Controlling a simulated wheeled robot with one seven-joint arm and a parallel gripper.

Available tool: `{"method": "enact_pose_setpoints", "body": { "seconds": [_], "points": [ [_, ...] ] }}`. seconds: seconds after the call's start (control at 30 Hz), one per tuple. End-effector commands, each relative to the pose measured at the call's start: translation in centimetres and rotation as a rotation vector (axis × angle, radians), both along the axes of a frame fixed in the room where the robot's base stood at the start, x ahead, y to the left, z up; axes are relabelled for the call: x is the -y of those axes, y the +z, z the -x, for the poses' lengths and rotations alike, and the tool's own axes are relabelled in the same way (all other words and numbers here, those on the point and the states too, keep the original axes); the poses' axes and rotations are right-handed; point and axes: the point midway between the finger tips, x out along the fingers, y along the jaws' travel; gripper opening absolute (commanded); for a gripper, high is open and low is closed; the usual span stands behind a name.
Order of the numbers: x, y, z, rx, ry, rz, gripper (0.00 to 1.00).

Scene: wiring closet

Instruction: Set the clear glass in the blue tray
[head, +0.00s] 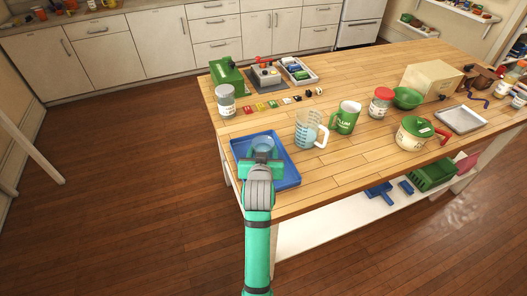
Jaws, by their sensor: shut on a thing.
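The blue tray (286,179) lies flat at the near left corner of the wooden table. My gripper (261,158) is over the tray, with my arm reaching in from below. It is shut on the clear glass (263,144), whose upper part shows just beyond my gripper, over the tray. My gripper hides the lower part of the glass, so I cannot tell if its base touches the tray floor.
A clear measuring jug (307,130) stands close to the tray's right side, with a green mug (346,118) beyond it. A grey-lidded jar (226,103) and a green box (227,76) stand behind. A green-lidded pot (415,134) is farther right. Bare wood lies right of the tray.

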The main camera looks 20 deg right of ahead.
Motion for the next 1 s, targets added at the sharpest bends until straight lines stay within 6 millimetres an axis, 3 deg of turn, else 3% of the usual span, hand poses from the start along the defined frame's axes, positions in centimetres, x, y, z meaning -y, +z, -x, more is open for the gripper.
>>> {"method": "enact_pose_setpoints", "body": {
  "seconds": [0.23,0.27,0.33,0.7,1.0],
  "points": [
    [-0.1,-0.2,0.0,0.001,0.002,0.001,0.18],
    [-0.1,-0.3,0.0,-0.001,0.001,0.000,0.53],
    [0.0,-0.3,0.0,-0.001,0.000,0.000,0.69],
    [0.2,0.2,0.0,0.001,-0.002,0.000,0.69],
    [-1.5,1.8,4.1,0.000,-0.002,0.001,0.69]
  ]
}}
